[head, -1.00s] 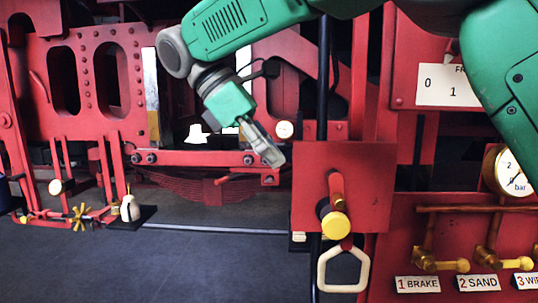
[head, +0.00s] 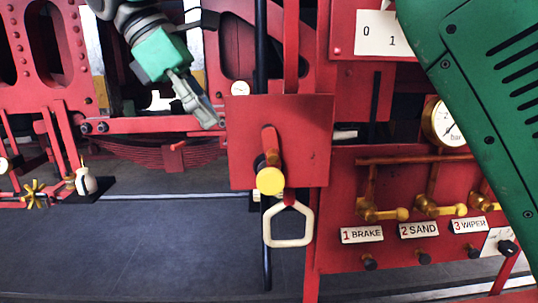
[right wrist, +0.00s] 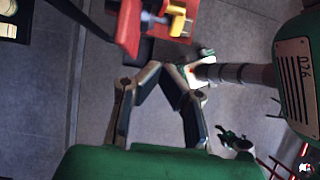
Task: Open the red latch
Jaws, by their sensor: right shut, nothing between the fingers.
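The red latch appears to be the short red lever (head: 269,143) with a yellow round knob (head: 270,181), mounted on a square red plate (head: 313,130) in the middle of the head view. The lever points down, with the knob at its lower end. My right gripper (head: 217,123) hangs just left of the plate's upper left edge in the picture. It is shut and empty, apart from the lever. In the right wrist view its fingers (right wrist: 160,70) meet at the tips. A red part with a yellow knob (right wrist: 178,20) shows above them.
A cream loop handle (head: 289,242) hangs below the plate. A black vertical pole (head: 262,60) runs behind it. At the right are brass valves (head: 382,212), labels and a gauge (head: 446,122). The grey floor (head: 130,250) at the lower left is clear.

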